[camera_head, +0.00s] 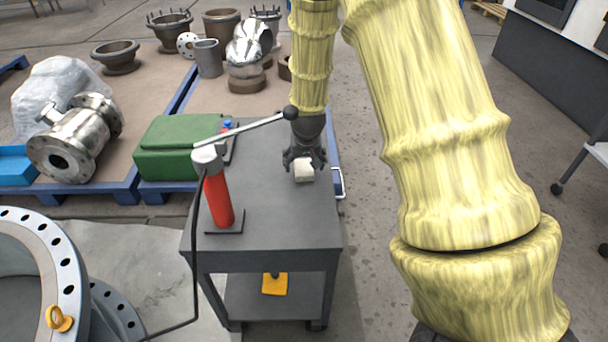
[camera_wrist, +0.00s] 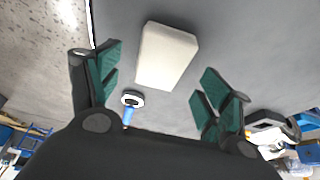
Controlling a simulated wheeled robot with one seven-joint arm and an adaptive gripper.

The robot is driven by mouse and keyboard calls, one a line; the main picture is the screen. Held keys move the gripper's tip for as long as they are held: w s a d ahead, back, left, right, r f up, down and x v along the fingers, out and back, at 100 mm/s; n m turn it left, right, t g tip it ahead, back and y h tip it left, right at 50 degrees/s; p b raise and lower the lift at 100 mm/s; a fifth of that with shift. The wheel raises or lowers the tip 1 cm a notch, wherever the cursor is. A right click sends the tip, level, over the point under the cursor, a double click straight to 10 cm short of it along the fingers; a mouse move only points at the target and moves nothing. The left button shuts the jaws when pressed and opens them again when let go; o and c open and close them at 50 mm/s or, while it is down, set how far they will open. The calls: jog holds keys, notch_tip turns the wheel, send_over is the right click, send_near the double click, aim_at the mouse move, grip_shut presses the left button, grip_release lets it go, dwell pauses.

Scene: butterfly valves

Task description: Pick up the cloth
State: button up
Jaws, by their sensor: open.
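The cloth (camera_head: 304,174) is a small off-white folded block on the top of a grey cart (camera_head: 290,228), near its right side. In the wrist view the cloth (camera_wrist: 167,55) lies flat on the dark top, just beyond the fingertips and roughly between their lines. My gripper (camera_head: 303,160) points down close above the cloth and partly covers it in the head view. In the wrist view my gripper (camera_wrist: 160,76) has its green-padded fingers spread wide with nothing between them. I cannot tell the exact height of the fingertips above the cart.
A red hand pump (camera_head: 217,198) with a long lever stands on the cart's left side; the lever's black knob is near my arm. A green case (camera_head: 172,148) is behind left. A small white-and-blue item (camera_wrist: 132,99) shows near the gripper. The cart's front top is clear.

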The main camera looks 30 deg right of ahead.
aim_at(304, 167)
jog(key=shift+b+x, duration=0.65)
jog(key=shift+x, duration=0.6)
jog(key=shift+r, duration=0.1)
jog(key=c, duration=1)
notch_tip(304, 167, up, 10)
jog(key=p, duration=0.1)
